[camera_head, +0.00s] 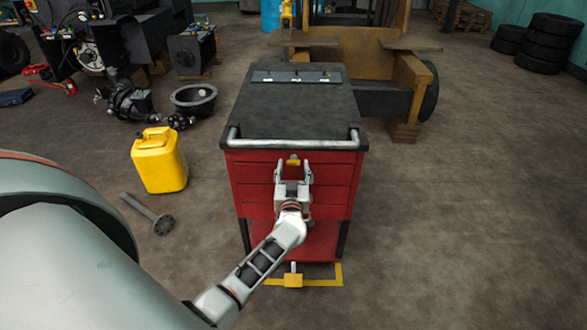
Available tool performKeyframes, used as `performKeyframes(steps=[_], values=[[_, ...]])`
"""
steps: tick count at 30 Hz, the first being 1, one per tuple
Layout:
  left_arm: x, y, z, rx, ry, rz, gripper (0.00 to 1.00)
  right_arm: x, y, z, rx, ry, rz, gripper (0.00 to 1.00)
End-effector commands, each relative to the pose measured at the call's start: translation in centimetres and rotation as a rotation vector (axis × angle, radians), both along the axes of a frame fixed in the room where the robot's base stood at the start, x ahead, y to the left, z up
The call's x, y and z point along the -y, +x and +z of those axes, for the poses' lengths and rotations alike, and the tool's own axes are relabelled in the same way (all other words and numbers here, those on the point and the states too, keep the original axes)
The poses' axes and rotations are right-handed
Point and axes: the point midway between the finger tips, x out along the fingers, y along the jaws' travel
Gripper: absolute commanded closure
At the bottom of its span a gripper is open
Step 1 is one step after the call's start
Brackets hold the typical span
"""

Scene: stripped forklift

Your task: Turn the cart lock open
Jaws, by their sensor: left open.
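The red cart (240,185) stands upright in the middle, with a dark top and a grey handle bar across its near edge. A small yellow piece (293,161), which looks like the cart lock, is on the upper drawer front just below the bar. My left gripper (293,168) is open in front of the drawers, one finger on each side of the yellow piece. I cannot tell whether the fingers touch it. The gripper hides part of the drawer front. A second yellow piece, like a pedal (293,280), is low at the cart's base. My right gripper is not in view.
A yellow canister (159,160) and a metal shaft (150,214) are on the floor left of the cart. A black basin (194,98) and machine parts lie behind them. The stripped forklift (360,60) is behind the cart. Floor on the right is clear up to stacked tyres (548,45).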

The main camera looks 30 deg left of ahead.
Motion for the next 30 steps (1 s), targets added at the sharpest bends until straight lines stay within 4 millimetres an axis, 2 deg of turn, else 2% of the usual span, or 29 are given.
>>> performKeyframes(steps=[10, 14, 15, 23, 30], values=[[-0.27, 0.42, 0.05, 0.0, 0.0, 0.0, 0.51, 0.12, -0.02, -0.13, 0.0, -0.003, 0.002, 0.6], [-0.26, 0.42, 0.04, 0.0, 0.0, 0.0, 0.85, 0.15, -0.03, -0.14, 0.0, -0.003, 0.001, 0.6], [-0.26, 0.42, 0.04, 0.0, 0.0, 0.0, 0.9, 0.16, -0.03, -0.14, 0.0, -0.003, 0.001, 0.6], [-0.25, 0.41, 0.07, 0.005, -0.009, 0.0, 0.9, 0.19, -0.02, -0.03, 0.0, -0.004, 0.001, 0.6], [-0.26, 0.37, 0.09, 0.05, -0.085, -0.001, 0.9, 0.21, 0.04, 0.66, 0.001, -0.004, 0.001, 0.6]])
